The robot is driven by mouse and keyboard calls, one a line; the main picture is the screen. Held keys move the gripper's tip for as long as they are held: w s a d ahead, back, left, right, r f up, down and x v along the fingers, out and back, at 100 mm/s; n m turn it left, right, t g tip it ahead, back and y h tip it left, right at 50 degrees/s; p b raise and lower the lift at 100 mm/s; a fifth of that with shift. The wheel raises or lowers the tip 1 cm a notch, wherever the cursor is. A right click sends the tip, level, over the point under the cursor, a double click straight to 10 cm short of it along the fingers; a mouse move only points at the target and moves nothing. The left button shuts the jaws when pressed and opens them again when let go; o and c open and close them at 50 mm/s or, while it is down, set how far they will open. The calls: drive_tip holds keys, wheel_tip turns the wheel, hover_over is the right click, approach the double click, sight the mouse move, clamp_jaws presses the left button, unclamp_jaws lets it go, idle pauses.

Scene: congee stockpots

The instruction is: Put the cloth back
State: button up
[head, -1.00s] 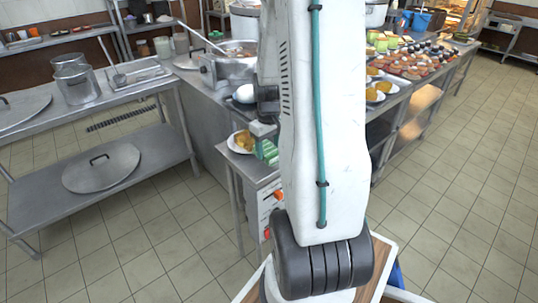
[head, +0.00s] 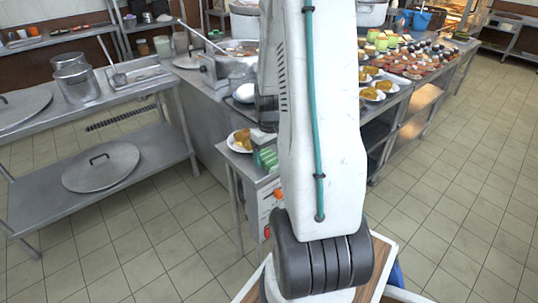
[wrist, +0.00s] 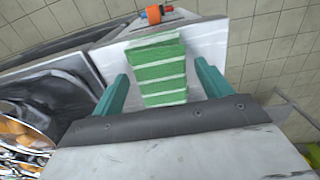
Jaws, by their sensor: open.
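The cloth (head: 265,157) is a folded green and white striped bundle. It lies on a small steel side stand (head: 243,168) in the head view, partly hidden behind my arm. In the wrist view the cloth (wrist: 157,72) is on a pale surface between the teal fingers of my gripper (wrist: 161,69). The fingers are open, one on each side of it, with a gap to the cloth visible on both sides. In the head view my arm hides most of the gripper; I cannot tell its height above the cloth.
A plate of yellow food (head: 238,141) stands close left of the cloth. A control panel with an orange knob (head: 278,194) is below it. A stockpot (head: 236,65) and a counter of dishes (head: 405,65) are behind. A steel table with a lid (head: 100,166) on its shelf is left.

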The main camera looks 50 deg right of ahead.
sight(269, 156)
wheel_tip(269, 156, up, 12)
drive_tip(key=f, duration=0.1)
drive_tip(key=a+r, duration=0.7)
drive_tip(key=a, duration=0.3)
drive_tip(key=s+a+r+n, duration=0.1)
drive_tip(key=s+a+r, duration=0.1)
drive_tip(key=s+a, duration=0.2)
drive_tip(key=s+a+r, duration=0.3)
drive_tip(key=s+a, duration=0.1)
drive_tip(key=a, duration=0.5)
drive_tip(key=s+a+r+n+t, duration=0.1)
drive_tip(key=s+a+r, duration=0.1)
drive_tip(key=s+a, duration=0.2)
drive_tip(key=shift+s+a+r+n, duration=0.25)
drive_tip(key=shift+a+n, duration=0.05)
drive_tip(key=shift+a, duration=1.35)
